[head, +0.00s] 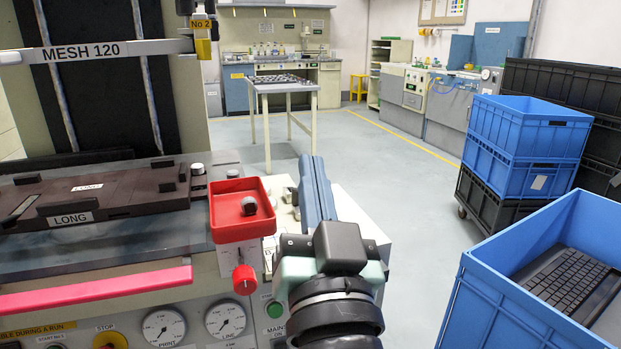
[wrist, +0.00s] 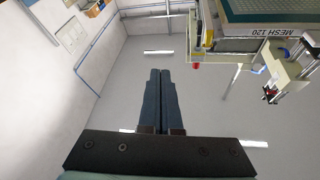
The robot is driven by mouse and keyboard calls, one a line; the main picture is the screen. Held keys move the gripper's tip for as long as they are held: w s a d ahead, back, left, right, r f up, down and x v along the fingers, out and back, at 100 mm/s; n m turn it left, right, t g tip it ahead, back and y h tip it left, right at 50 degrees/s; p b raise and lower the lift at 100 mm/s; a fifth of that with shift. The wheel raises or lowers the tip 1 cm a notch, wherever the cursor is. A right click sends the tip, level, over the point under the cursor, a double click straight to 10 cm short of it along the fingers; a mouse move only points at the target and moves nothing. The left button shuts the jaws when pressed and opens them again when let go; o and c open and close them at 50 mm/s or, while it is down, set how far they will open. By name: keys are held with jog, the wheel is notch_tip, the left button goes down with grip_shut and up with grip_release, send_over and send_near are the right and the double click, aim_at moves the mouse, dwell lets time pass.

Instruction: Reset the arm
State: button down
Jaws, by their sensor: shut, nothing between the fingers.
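My gripper (head: 315,180) points forward and away from the head camera, right of the red tray (head: 240,232) on the printing machine. Its two blue-grey fingers lie together, shut and empty. In the wrist view the fingers (wrist: 160,75) are closed side by side, with the room's wall and ceiling lights behind them. My arm covers part of the machine's right front. The machine's dark fixture labelled LONG (head: 70,219) lies at the left. The frame labelled MESH 120 (head: 84,51) is above it.
A blue crate (head: 462,290) at the lower right holds a black keyboard (head: 568,285). Stacked blue crates (head: 522,150) and black crates (head: 488,200) stand behind it. A table (head: 275,86) stands farther back. The grey floor (head: 400,170) between is clear.

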jog(key=s+r+n+t+h, duration=0.1)
jog(key=s+r+t, duration=0.2)
jog(key=s+r, duration=0.35)
jog(key=s+r+n+t+h, duration=0.15)
jog(key=s+r, duration=0.25)
jog(key=r, duration=0.6)
notch_tip(320, 180, up, 31)
jog(key=p, duration=3)
jog(key=shift+a+f+m+t+p, duration=0.15)
jog(key=shift+m+t+p, duration=0.2)
jog(key=shift+m, duration=0.1)
